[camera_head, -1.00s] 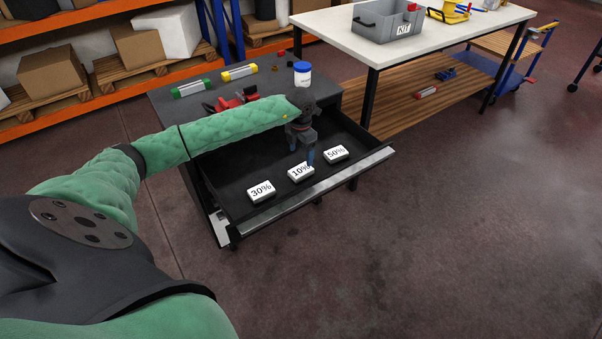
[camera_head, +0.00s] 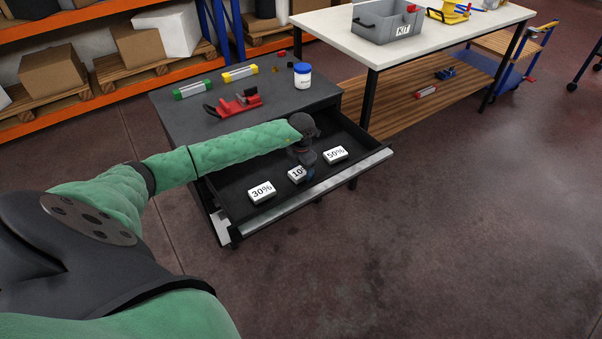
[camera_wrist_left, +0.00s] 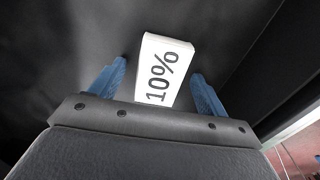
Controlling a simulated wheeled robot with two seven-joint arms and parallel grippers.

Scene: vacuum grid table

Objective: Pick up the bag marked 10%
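The white bag marked 10% (camera_head: 296,175) lies in the open dark drawer (camera_head: 232,203), between the bag marked 30% (camera_head: 262,192) and the bag marked 50% (camera_head: 335,154). My left gripper (camera_head: 309,174) is down in the drawer and hides the right part of the 10% bag. In the left wrist view, the 10% bag (camera_wrist_left: 164,70) lies between the two blue fingers of the left gripper (camera_wrist_left: 157,80). The fingers are apart, with a gap to the bag on each side. My right gripper is not in view.
The drawer's front edge (camera_head: 330,182) stands out from the dark cabinet (camera_head: 180,118). On the cabinet top are a red tool (camera_head: 238,104), a white jar with a blue lid (camera_head: 302,76), and green and yellow items. A white-topped table (camera_head: 440,35) with a grey kit box (camera_head: 388,22) stands behind.

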